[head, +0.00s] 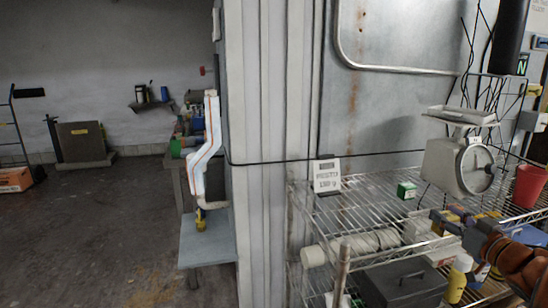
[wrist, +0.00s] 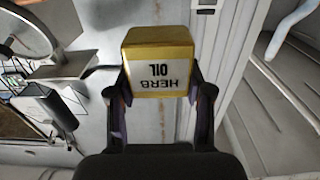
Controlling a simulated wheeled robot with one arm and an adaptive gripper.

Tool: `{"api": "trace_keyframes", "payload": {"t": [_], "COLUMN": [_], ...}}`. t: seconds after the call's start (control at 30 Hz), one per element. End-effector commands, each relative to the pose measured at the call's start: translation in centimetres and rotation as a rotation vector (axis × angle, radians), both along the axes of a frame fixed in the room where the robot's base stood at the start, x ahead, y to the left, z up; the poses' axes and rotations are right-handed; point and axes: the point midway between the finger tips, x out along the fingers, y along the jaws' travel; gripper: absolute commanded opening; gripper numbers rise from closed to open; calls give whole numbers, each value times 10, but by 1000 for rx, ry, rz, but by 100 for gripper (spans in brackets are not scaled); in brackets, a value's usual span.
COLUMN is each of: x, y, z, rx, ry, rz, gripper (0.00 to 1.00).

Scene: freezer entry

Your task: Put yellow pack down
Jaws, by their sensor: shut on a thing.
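In the wrist view my gripper (wrist: 161,94) has its two dark fingers closed on the sides of a yellow pack (wrist: 159,53). The pack has a white label reading "HERB OIL", which appears upside down in this picture. It is held in the air, with the metal wall behind it. In the head view an orange-brown arm part shows at the lower right edge, over the wire shelf. Small yellow patches show beside its dark end, but I cannot tell whether one is the held pack.
The wire shelf (head: 376,193) carries a dial scale (head: 455,166), a green box (head: 407,190), a sign (head: 327,176) and a red cup (head: 530,185). Its left part has bare room. A grey box (head: 404,284) stands lower. A blue-grey bench (head: 217,252) stands left.

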Motion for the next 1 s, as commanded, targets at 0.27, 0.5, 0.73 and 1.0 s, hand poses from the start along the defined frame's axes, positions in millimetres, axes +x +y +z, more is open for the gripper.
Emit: {"api": "trace_keyframes", "payload": {"t": [0.27, 0.5, 0.73, 1.0], "x": [62, 110, 144, 178], "y": [20, 48, 82, 140], "z": [12, 18, 26, 39], "rx": [0, -1, -1, -3], "ry": [1, 2, 1, -2], "rz": [-63, -118, -156, -190], "gripper": [14, 14, 14, 14]}}
